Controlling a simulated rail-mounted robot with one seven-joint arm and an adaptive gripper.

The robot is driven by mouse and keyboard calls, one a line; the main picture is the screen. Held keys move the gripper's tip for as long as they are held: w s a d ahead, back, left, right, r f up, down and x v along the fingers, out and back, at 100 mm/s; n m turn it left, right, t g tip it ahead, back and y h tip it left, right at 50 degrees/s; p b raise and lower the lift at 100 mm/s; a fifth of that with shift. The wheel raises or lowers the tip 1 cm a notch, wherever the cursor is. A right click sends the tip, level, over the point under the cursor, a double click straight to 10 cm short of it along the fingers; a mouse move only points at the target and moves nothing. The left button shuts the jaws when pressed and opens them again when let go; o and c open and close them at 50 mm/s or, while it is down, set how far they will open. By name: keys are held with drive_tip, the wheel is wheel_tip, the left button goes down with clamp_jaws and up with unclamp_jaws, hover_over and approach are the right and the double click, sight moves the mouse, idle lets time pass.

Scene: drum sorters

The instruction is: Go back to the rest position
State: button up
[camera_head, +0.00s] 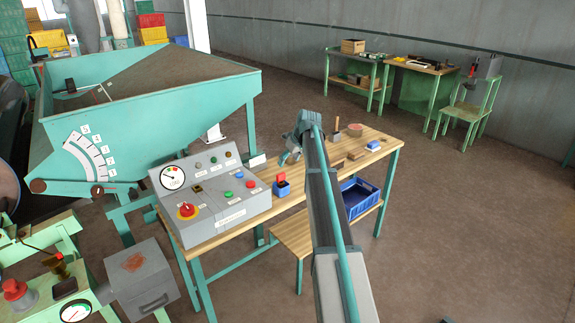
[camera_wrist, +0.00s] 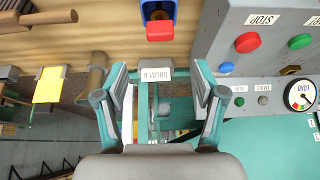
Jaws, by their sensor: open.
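My gripper (camera_head: 291,157) is at the end of my outstretched arm, above the back edge of the wooden workbench, right of the grey control panel. In the wrist view my gripper (camera_wrist: 162,88) has its two fingers spread wide with nothing held. A small white label plate (camera_wrist: 157,74), its text upside down, shows between the fingers; I cannot tell its distance from them. The grey control panel (camera_head: 219,165) has a load gauge, a red-and-yellow knob and coloured buttons. It also shows at the right of the wrist view (camera_wrist: 222,42).
A blue holder with a red top (camera_head: 282,187) stands on the workbench (camera_head: 215,243) beside the panel. Small wooden items and a blue block lie farther right. A blue crate (camera_head: 362,196) sits below. A large green hopper (camera_head: 175,118) stands behind left. Open floor lies right.

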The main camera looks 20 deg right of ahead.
idle(0.5)
drive_tip(key=s+a+f+m+g, duration=0.2)
drive_tip(key=s+a+f, duration=0.4)
drive_tip(key=s+f, duration=0.5)
drive_tip(key=s+a+f+m+g, duration=0.15)
drive_tip(key=s+a+f, duration=0.35)
drive_tip(key=s+f, duration=0.6)
drive_tip(key=s+a+f+m+g, duration=0.15)
drive_tip(key=s+a+f, duration=0.55)
drive_tip(key=f, duration=0.8)
drive_tip(key=s+a+f+g, duration=0.2)
drive_tip(key=s+a+f, duration=0.1)
drive_tip(key=s, duration=1)
drive_tip(key=s+a+f+n+g+h, duration=0.1)
drive_tip(key=s+a+f, duration=0.3)
drive_tip(key=s, duration=0.9)
drive_tip(key=s+a+f+n+g, duration=0.1)
drive_tip(key=s+a+f+g, duration=0.2)
drive_tip(key=s, duration=1)
wheel_tip(320, 180, down, 3)
drive_tip(key=shift+a+r+g, duration=0.2)
drive_tip(key=shift+a+g, duration=0.15)
drive_tip(key=shift+g, duration=0.15)
